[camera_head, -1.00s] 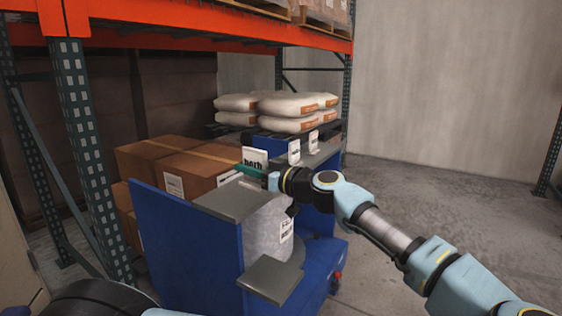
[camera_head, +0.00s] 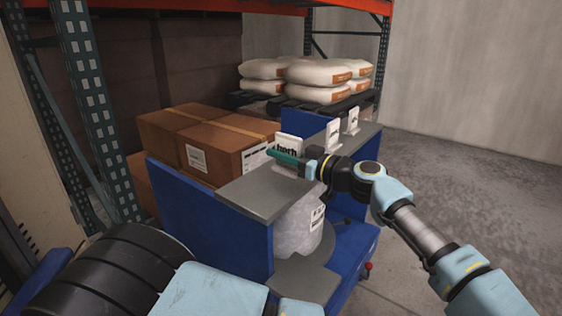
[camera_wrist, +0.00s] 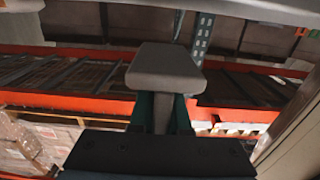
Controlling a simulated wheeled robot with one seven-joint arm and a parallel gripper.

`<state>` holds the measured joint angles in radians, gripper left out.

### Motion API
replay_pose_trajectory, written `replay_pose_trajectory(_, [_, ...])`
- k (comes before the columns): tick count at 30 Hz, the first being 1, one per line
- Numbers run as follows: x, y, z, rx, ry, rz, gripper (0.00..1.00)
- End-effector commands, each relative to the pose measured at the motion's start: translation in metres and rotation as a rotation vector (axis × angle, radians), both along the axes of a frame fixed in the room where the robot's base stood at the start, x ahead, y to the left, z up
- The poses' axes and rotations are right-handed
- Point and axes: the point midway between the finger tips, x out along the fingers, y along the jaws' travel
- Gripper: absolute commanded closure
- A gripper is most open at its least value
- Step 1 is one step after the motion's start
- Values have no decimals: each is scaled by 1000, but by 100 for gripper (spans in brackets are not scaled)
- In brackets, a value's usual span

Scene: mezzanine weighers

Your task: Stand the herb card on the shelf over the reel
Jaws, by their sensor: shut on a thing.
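My gripper (camera_head: 286,159) has teal fingers and is shut on the white herb card (camera_head: 289,141). The card appears upright, with part of its dark lettering showing above the fingers. In the wrist view, a pale grey piece with a narrow stem (camera_wrist: 165,68) sits between the fingers, seemingly the card. The grey shelf (camera_head: 250,196) is a flat plate on a blue frame. The card is at or above its far edge; I cannot tell whether they touch. The pale reel (camera_head: 293,232), with a printed label, stands below the shelf, partly hidden by it.
Two other white cards (camera_head: 332,135) stand on grey shelving farther back. Brown cartons (camera_head: 205,140) lie left of the blue frame (camera_head: 195,215). White sacks (camera_head: 325,72) are stacked on a dark pallet behind. A rack post (camera_head: 90,90) rises at left. The near shelf top is bare.

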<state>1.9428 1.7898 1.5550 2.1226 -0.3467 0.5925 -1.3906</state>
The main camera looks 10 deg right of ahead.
Motion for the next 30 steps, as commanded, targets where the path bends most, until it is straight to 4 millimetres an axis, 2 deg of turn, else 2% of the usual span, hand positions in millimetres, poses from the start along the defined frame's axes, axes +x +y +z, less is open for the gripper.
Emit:
replay_pose_trajectory(7, [0,0,-29,4,1,0,100])
replay_pose_trajectory(18, [0,0,-36,1,1,0,100])
replay_pose_trajectory(19, [0,0,-34,1,1,0,83])
replay_pose_trajectory(24, [0,0,-34,1,1,0,64])
replay_pose_trajectory(27, [0,0,-34,1,1,0,56])
replay_pose_trajectory(30, [0,0,-34,1,1,0,56])
